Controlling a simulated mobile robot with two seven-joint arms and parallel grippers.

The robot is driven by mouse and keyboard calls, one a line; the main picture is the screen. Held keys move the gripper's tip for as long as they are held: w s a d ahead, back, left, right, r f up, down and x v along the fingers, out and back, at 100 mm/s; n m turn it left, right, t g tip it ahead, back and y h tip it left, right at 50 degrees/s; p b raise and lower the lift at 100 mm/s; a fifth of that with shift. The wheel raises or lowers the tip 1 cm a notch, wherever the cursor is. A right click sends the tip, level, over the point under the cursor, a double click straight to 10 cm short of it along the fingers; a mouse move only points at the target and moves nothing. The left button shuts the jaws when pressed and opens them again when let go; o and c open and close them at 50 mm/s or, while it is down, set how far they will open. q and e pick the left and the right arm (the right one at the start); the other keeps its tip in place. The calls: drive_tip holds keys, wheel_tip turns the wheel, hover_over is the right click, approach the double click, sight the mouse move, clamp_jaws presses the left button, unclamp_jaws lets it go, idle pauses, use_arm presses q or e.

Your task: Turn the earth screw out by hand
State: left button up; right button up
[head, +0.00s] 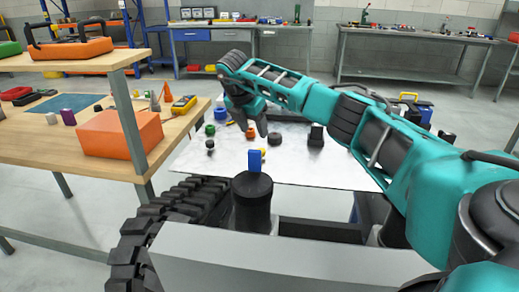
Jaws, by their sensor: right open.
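A white-topped table (330,168) stands ahead with several small parts on it. I cannot tell which of them, if any, is the earth screw. My right arm comes in from the right, and my right gripper (255,122) hangs over the table, jaws open, pointing down, with nothing visible between them. A small orange part (250,133) shows beside its fingers. A blue block (254,160) stands below it, towards the near side. A green round part (210,130) and a small black knob (210,145) lie to the left. My left gripper is not in view.
A black ring (274,138) and a black block (316,135) stand right of the gripper. A wooden workbench (60,150) with an orange box (120,133) and a yellow meter (183,104) is on the left. A black track (165,225) runs in front. Further benches line the back wall.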

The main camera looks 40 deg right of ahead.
drive_tip(key=b+x, duration=0.1)
drive_tip(key=x, duration=0.7)
drive_tip(key=shift+d+f, duration=0.25)
drive_tip(key=shift+f, duration=0.2)
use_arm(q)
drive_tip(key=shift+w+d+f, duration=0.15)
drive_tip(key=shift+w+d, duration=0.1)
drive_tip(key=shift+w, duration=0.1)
use_arm(e)
drive_tip(key=shift+c, duration=0.4)
drive_tip(key=c, duration=0.3)
clamp_jaws()
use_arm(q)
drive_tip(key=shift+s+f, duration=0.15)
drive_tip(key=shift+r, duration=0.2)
